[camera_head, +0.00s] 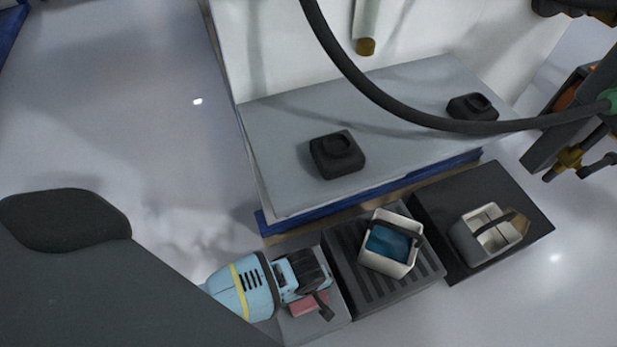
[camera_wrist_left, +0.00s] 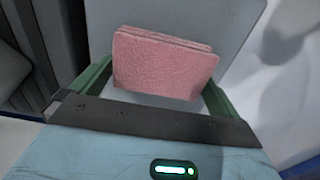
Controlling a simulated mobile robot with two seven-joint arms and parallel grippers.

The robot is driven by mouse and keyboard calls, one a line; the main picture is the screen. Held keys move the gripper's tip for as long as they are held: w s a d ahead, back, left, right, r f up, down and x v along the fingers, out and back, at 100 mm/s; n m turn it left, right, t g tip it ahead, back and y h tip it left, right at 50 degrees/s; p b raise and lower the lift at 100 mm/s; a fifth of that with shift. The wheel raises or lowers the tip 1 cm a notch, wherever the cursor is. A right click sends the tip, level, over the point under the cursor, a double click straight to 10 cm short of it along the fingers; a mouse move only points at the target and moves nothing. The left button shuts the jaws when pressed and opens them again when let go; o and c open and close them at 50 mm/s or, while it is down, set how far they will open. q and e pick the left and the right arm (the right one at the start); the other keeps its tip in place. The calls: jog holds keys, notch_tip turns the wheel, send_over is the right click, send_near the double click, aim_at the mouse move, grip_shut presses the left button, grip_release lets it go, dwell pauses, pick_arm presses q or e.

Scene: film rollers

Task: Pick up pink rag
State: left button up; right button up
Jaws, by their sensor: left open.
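The pink rag (camera_head: 309,304) is a folded, rough-textured pad on the left grey section at the bottom of the head view. In the left wrist view the rag (camera_wrist_left: 163,64) fills the space between my green fingers, its layered top edge showing. My left gripper (camera_head: 314,297), on its light blue arm, is over the rag and partly hides it. In the wrist view my left gripper (camera_wrist_left: 158,88) is open, with one finger on each side of the rag. I cannot tell whether the fingers touch it. My right gripper is not in view.
Beside the rag stands a white bin (camera_head: 391,262) with blue contents on a slatted dark tray (camera_head: 345,278). Further right, a divided white caddy (camera_head: 466,243) stands on a black tray (camera_head: 532,212). A grey platform (camera_head: 410,155) holds two black blocks. A dark hose hangs above it.

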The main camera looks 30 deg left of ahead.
pick_arm(q)
jog(key=shift+r, duration=0.1)
jog(key=shift+c, duration=0.9)
jog(key=c, duration=0.6)
jog(key=shift+r, duration=0.1)
